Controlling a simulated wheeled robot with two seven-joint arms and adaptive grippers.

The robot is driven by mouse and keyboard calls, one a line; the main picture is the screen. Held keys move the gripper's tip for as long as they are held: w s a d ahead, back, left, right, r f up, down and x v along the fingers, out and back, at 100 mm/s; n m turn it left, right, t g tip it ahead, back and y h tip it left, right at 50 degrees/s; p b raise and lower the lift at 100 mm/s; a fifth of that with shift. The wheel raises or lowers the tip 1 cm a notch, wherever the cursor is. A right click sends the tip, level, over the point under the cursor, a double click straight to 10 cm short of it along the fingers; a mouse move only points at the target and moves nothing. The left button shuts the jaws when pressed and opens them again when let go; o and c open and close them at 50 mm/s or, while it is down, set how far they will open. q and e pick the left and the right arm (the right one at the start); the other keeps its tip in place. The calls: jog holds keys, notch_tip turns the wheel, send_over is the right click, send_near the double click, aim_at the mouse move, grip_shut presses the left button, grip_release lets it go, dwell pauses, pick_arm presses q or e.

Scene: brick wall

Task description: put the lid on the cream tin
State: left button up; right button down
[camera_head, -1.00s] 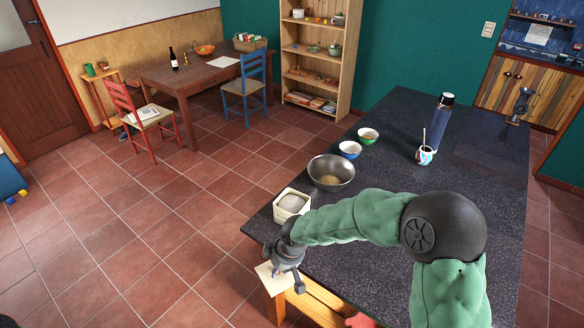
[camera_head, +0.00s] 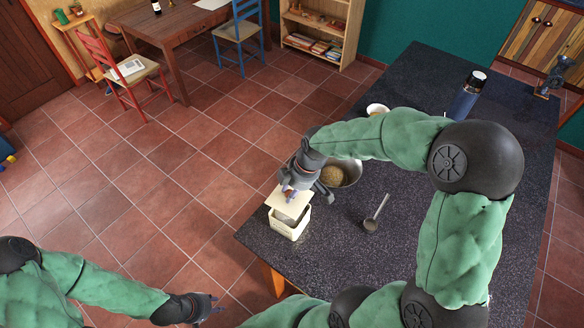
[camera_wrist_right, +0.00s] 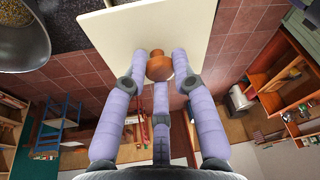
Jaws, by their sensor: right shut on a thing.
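The cream tin (camera_head: 287,231) is a small square open box on the dark counter, near its left edge. The lid (camera_head: 283,199) is a flat cream square, also seen in the right wrist view (camera_wrist_right: 122,34). My right gripper (camera_head: 294,189) is shut on the lid's brown round knob (camera_wrist_right: 159,66). It holds the lid over the tin, covering part of the opening; some of the inside shows at the near side. Whether lid and rim touch, I cannot tell. My left gripper (camera_head: 213,304) is low at the left, apart from the counter, its finger opening unclear.
A metal bowl (camera_head: 350,172) with grainy contents stands behind the right gripper, partly hidden by my arm. A small bowl (camera_head: 377,109) and a blue flask (camera_head: 466,98) stand further back. The counter's middle right is partly behind my arm.

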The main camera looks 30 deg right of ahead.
aim_at(294, 200)
jog(key=shift+s+a+f+b, duration=0.15)
jog(key=shift+s+f+b, duration=0.05)
jog(key=shift+f+b, duration=0.1)
jog(key=shift+w+f+b, duration=0.1)
jog(key=shift+f+b, duration=1.45)
jog(key=shift+f, duration=0.9)
jog(key=shift+b, duration=0.4)
jog(key=shift+f+b, duration=0.65)
dwell(1.0)
jog(key=c, duration=0.9)
grip_release()
